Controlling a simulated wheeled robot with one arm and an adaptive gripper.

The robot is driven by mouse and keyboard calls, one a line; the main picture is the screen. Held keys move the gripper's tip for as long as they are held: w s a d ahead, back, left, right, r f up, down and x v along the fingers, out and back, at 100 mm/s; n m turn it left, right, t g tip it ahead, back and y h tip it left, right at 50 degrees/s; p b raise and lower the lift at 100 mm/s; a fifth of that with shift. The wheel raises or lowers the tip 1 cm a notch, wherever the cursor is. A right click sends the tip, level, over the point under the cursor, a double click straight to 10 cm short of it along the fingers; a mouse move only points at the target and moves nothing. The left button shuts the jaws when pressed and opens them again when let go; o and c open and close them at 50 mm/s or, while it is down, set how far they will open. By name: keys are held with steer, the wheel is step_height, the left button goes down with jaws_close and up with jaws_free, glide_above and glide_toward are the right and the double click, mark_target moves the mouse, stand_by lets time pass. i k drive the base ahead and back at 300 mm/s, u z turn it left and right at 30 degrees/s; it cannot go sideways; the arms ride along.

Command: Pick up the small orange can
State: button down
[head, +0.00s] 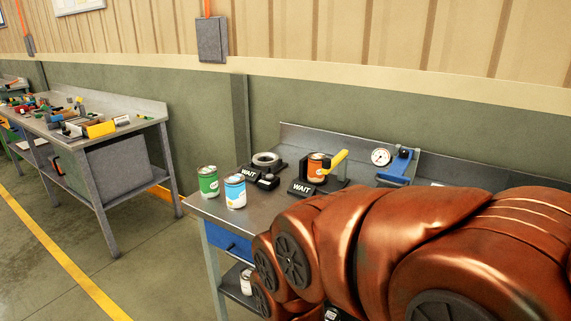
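The small orange can (315,168) stands upright at the black station marked "WAIT" (302,188) on the grey workbench (262,203). A yellow handle (339,160) rises just to the can's right and overlaps it slightly. My gripper is not in view. Large copper-coloured arm links fill the lower right and hide the front and right of the bench.
A green can (208,182) and a blue-and-white can (235,192) stand at the bench's left end. A second black station with a ring (265,161) is behind them. A gauge (380,157) and blue clamp (398,167) stand right. Another cluttered bench (118,136) is far left.

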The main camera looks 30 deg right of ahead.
mark_target(315, 176)
steer(key=u, duration=0.05)
steer(key=k, duration=0.45)
steer(key=z, duration=0.25)
steer(key=i, duration=0.75)
steer(key=z, duration=0.55)
